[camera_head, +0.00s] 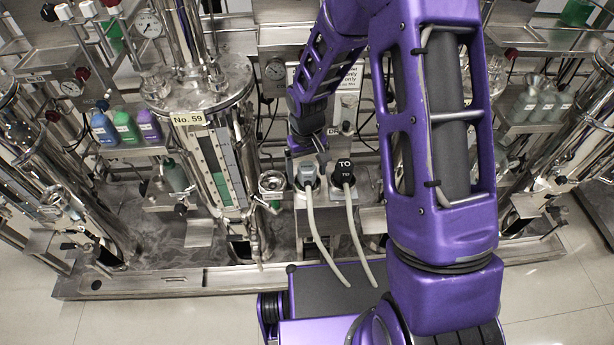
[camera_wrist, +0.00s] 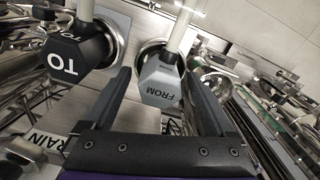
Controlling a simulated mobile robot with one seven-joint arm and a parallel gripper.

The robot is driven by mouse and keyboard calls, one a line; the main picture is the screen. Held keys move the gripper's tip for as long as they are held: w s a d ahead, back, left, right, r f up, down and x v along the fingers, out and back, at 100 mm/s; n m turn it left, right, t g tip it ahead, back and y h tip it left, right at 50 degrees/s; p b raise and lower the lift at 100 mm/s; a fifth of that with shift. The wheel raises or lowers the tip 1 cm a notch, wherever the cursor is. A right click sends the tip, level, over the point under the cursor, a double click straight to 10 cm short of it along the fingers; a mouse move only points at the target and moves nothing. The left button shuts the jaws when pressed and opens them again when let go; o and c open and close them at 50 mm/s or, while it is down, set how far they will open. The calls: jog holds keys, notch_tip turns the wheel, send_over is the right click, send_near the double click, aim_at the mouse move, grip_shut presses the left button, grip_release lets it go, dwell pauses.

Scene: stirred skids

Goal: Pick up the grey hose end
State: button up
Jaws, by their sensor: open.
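The grey hose end (camera_head: 307,172) is seated in a round metal fitting on the steel panel, with a pale hose running from it toward me. In the wrist view the grey hose end (camera_wrist: 161,82) is a faceted block marked FROM. My gripper (camera_wrist: 158,78) is open, with one finger on each side of the grey hose end. Gaps show between the fingers and the block. In the head view my gripper (camera_head: 305,152) is just behind the grey hose end and partly hidden by my arm.
A black hose end (camera_head: 344,174) marked TO sits close beside the grey one; it also shows in the wrist view (camera_wrist: 77,48), near the left finger. A tall steel column labelled No. 59 (camera_head: 205,130) stands to the left. A small valve (camera_head: 271,183) is left of the fitting.

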grip_shut()
dwell(0.3)
jog(key=shift+r, duration=0.15)
